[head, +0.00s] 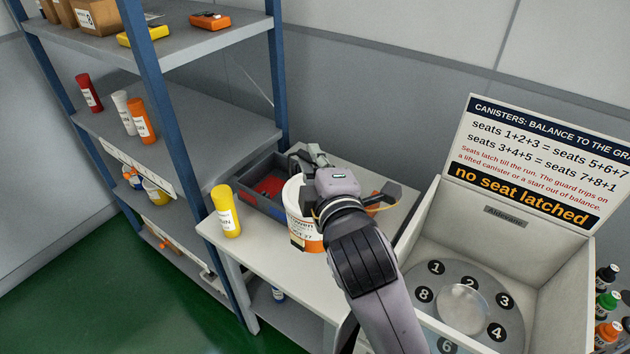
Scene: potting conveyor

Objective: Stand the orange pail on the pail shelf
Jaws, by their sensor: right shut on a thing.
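The orange pail (303,232) is white with an orange band and printed label. It is upright over the white table in the middle of the head view; whether its base touches the table is hard to tell. My right gripper (335,183) is at the pail's top, shut on it, and hides much of its rim and right side. My left gripper is out of view. A shelf rack with blue posts stands at the left. Small pails, one of them yellow (156,191), stand on its lower shelf (190,205), below a label strip too small to read.
A yellow bottle (226,212) stands at the table's left edge, near the pail. A grey bin (250,193) with red contents sits behind. The canister machine (560,240) is at the right. Bottles stand on the rack's middle shelf (200,125), and a blue post (165,110) rises in front.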

